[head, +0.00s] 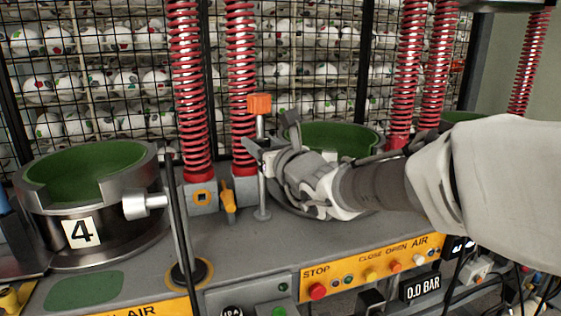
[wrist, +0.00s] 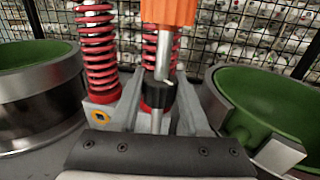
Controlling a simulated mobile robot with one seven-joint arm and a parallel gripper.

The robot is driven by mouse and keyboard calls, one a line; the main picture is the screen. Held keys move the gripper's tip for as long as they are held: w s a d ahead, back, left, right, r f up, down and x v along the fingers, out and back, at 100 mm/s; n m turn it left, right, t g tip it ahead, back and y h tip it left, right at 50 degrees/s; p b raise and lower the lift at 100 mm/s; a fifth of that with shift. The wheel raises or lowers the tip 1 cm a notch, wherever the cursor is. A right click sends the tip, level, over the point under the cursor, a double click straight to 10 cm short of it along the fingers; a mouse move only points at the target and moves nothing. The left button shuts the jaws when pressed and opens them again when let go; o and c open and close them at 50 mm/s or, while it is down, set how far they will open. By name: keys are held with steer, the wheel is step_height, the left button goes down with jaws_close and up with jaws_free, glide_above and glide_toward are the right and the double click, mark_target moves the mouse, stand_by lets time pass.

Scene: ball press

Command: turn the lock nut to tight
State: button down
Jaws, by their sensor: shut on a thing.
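The lock nut (wrist: 157,98) is a dark collar around an upright metal post (wrist: 156,122), with a pale pointer mark near its top. An orange block (wrist: 172,10) caps the post; it also shows in the head view (head: 259,104). My gripper (wrist: 159,84) is shut on the lock nut, with one grey finger on each side of it. In the head view my gripper (head: 262,153) reaches the post from the right and hides the nut. I cannot read any tight or loose marking.
A metal mould ring with green lining, marked 4 (head: 82,232), stands at left. Another green-lined mould (head: 335,135) is behind my gripper. Red springs (head: 190,90) rise close by the post. A yellow control panel (head: 370,268) runs along the front.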

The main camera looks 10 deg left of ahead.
steer(key=shift+m+t+h+b, duration=0.4)
steer(key=shift+h+b, duration=0.1)
steer(key=shift+b, duration=0.75)
steer(key=shift+c, duration=1.9)
jaws_free()
steer(key=shift+s+d, duration=0.1)
